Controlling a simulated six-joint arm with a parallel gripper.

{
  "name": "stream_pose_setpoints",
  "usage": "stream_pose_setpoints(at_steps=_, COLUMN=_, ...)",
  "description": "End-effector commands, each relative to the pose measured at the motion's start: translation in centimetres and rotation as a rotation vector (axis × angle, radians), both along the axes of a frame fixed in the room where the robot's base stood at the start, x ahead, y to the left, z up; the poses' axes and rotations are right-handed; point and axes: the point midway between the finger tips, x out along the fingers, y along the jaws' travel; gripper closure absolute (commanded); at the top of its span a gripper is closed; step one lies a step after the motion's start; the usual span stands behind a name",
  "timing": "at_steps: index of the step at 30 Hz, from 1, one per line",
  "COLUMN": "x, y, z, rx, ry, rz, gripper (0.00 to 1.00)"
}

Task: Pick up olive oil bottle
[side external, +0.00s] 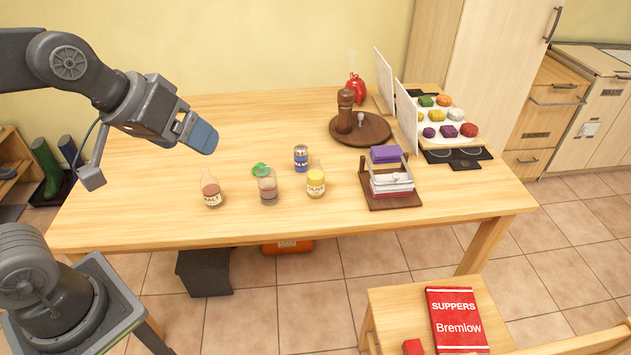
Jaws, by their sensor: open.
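The olive oil bottle (316,182) is the small clear bottle with yellow contents and a pale label that seems to read "OLIVE". It stands upright on the wooden table, the rightmost of a small group of bottles and jars. My gripper (203,135) is in the air above the left part of the table, to the left of the bottle and well apart from it. Its blue-grey fingertips point right and down. Nothing shows between them.
Near the bottle stand a malt bottle (212,190), a glass jar (268,188) with a green lid and a blue-banded jar (301,158). A napkin holder (390,187) is to the right. A round board (372,131) with a pepper mill (345,112) is behind. The table's left side is clear.

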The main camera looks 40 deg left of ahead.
Motion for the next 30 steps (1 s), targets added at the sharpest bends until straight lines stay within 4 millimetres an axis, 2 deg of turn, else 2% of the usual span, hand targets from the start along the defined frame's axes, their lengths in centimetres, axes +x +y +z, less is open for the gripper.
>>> stream_pose_setpoints(at_steps=1, x=2.5, y=-1.1, z=0.5, rx=-0.089, ry=-0.021, rz=0.063, gripper=0.18)
stream_pose_setpoints(at_steps=3, x=6.1, y=-2.6, z=1.4, rx=-0.239, ry=-0.063, rz=0.18, gripper=0.18)
stream_pose_setpoints(at_steps=8, x=14.3, y=-5.5, z=2.3, rx=-0.585, ry=-0.136, rz=0.467, gripper=0.18)
stream_pose_setpoints(at_steps=12, x=21.0, y=-7.5, z=1.5, rx=-0.881, ry=-0.183, rz=0.735, gripper=0.18)
stream_pose_setpoints(at_steps=14, x=23.6, y=-8.2, z=0.6, rx=-1.004, ry=-0.205, rz=0.853, gripper=0.18)
stream_pose_setpoints(at_steps=18, x=28.9, y=-9.3, z=-2.5, rx=-1.282, ry=-0.271, rz=1.127, gripper=0.18)
stream_pose_setpoints(at_steps=22, x=32.4, y=-9.9, z=-6.8, rx=-1.524, ry=-0.363, rz=1.368, gripper=0.18)
stream_pose_setpoints(at_steps=26, x=34.4, y=-10.0, z=-12.2, rx=-1.754, ry=-0.5, rz=1.577, gripper=0.18)
stream_pose_setpoints(at_steps=30, x=34.5, y=-9.8, z=-18.7, rx=-1.993, ry=-0.707, rz=1.736, gripper=0.18)
